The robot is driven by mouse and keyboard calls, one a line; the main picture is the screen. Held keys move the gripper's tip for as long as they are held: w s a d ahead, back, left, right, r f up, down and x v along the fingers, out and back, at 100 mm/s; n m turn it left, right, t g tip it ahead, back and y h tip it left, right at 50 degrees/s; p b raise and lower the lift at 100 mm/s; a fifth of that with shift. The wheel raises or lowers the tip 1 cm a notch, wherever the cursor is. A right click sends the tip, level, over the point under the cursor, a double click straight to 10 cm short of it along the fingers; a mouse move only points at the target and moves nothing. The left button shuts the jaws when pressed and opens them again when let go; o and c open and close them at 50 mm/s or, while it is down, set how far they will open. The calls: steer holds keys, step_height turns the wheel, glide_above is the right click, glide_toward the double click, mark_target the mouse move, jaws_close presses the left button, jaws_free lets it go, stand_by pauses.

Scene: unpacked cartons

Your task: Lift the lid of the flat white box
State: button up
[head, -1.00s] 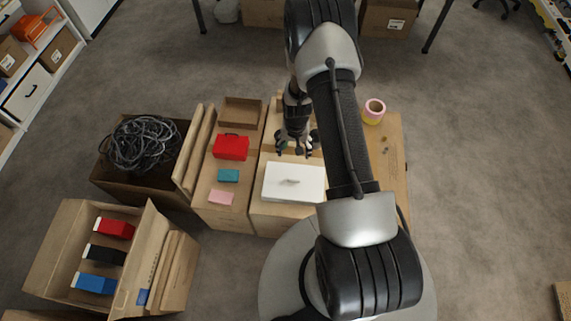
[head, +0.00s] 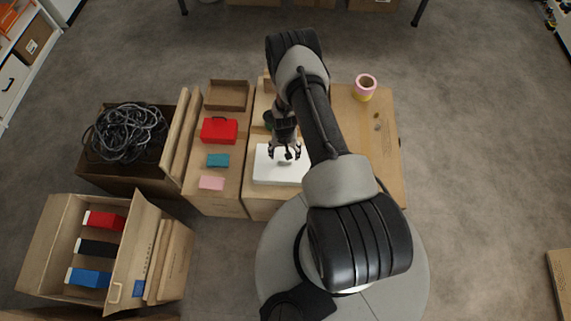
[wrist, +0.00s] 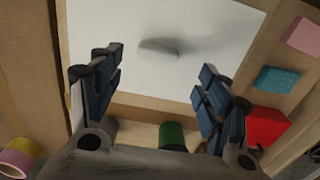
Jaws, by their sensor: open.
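The flat white box (head: 266,172) lies on a cardboard surface in front of my base, its lid lying flat on it. In the wrist view the white lid (wrist: 215,35) fills the upper middle, with a small pale handle (wrist: 158,49) on it. My gripper (head: 285,153) is over the far part of the box, pointing down. In the wrist view my gripper (wrist: 160,88) has its two fingers spread wide with nothing between them, the handle a little beyond the fingertips. Whether the fingertips touch the lid I cannot tell. My gripper partly hides the handle in the head view.
A green item (wrist: 172,136) stands just past the box. Left are a red case (head: 219,131), a teal block (head: 218,160) and a pink block (head: 211,183). A pink and yellow roll (head: 365,87) stands right. A cable carton (head: 100,180) is further left.

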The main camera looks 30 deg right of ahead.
steer(key=f, duration=0.1)
steer(key=f+b, duration=0.1)
steer(key=f, duration=0.1)
steer(key=f+b, duration=0.1)
steer(key=f, duration=0.1)
steer(key=shift+s+f, duration=0.15)
steer(key=shift+s, duration=0.2)
steer(key=shift+c, duration=0.5)
steer(key=c, duration=1.1)
steer(key=shift+r, duration=0.2)
step_height(320, 180, up, 20)
steer(key=p, duration=0.5)
steer(key=shift+p, duration=0.4)
steer(key=shift+f, duration=0.1)
